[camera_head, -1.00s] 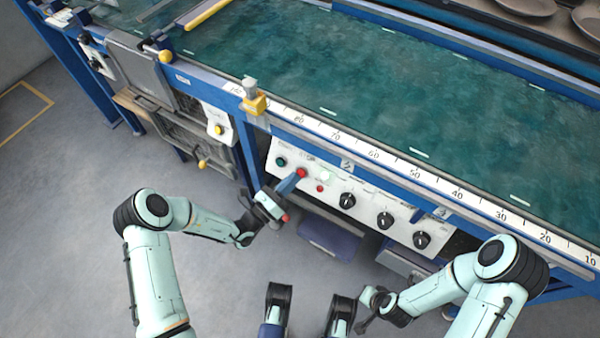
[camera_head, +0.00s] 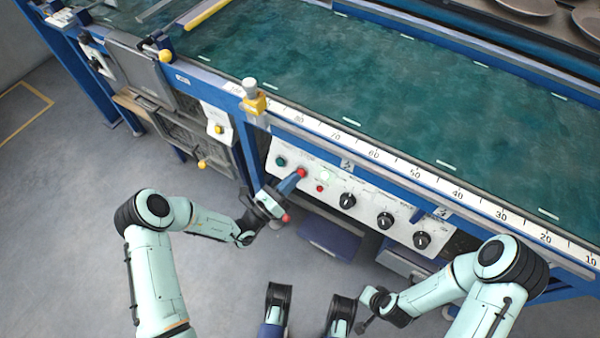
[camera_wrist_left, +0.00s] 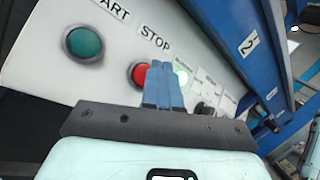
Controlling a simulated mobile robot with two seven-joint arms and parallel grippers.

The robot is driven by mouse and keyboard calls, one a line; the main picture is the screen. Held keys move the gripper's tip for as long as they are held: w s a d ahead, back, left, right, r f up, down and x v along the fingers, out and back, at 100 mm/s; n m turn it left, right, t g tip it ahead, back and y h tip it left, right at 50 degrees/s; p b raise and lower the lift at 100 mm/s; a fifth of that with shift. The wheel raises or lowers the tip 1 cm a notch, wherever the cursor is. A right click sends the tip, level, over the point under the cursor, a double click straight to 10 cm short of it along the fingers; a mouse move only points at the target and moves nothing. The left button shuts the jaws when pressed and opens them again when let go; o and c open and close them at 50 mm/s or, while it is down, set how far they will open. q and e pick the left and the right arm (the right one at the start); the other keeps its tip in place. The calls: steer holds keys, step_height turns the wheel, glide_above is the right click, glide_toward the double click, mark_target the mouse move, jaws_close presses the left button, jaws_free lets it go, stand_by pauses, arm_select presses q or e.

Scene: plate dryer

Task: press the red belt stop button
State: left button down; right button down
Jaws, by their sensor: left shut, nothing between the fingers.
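The red stop button (camera_wrist_left: 141,74) sits under the word STOP on the white control panel (camera_head: 273,150). In the head view the red button (camera_head: 303,172) shows just at the tip of my left gripper (camera_head: 297,176). My left gripper is shut and empty, its blue fingers (camera_wrist_left: 162,84) pointing at the panel. In the left wrist view the fingertips cover the right part of the button. I cannot tell whether they touch it. My right gripper (camera_head: 364,322) hangs low near the bottom, far from the panel, its jaws too small to read.
A green start button (camera_wrist_left: 85,43) is left of the stop button, and a lit green lamp (camera_wrist_left: 181,77) is to its right. Several black knobs (camera_head: 385,221) line the panel's right part. The green belt (camera_head: 400,95) runs above, behind a ruled rail.

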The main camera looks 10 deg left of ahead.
arm_select(q)
steer(key=shift+w+f, duration=0.1)
steer(key=shift+w, duration=0.05)
steer(key=shift+w+d+f, duration=0.2)
steer(key=shift+w+f, duration=0.05)
steer(key=shift+w, duration=0.15)
stand_by(0.7)
steer(key=shift+s, duration=0.1)
steer(key=shift+s+a+r+p, duration=0.25)
steer(key=shift+s+r+p, duration=0.2)
steer(key=shift+s+p, duration=0.15)
steer(key=shift+s, duration=0.1)
steer(key=s+p, duration=0.1)
steer(key=s+a+r+p, duration=0.1)
steer(key=s+r+p, duration=0.1)
steer(key=s+p, duration=0.1)
steer(key=shift+a+r, duration=0.2)
steer(key=shift+a, duration=0.05)
stand_by(0.4)
stand_by(0.6)
